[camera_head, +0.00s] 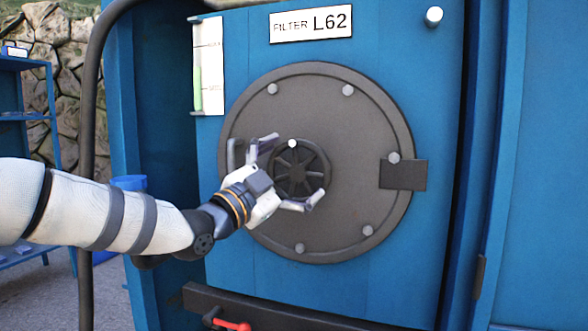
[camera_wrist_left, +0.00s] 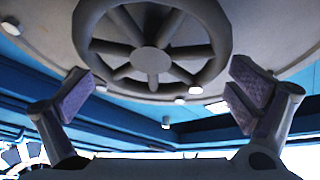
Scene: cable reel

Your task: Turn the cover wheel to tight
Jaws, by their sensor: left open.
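The cover wheel (camera_head: 300,168) is a small dark spoked handwheel at the middle of a large round grey cover (camera_head: 355,120) on the blue filter cabinet. A light knob (camera_head: 292,143) sits at the wheel's upper rim. My left gripper (camera_head: 289,172) is open in front of the wheel, its fingers spread to either side of the lower left part of the rim. In the left wrist view the wheel (camera_wrist_left: 151,61) is ahead, above the line between my open fingertips (camera_wrist_left: 160,92). Nothing is between the fingers. I cannot tell whether they touch the rim. My right gripper is not in view.
A dark bar (camera_head: 270,308) with a red handle (camera_head: 233,325) is below. A blue shelf (camera_head: 24,120) stands at left.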

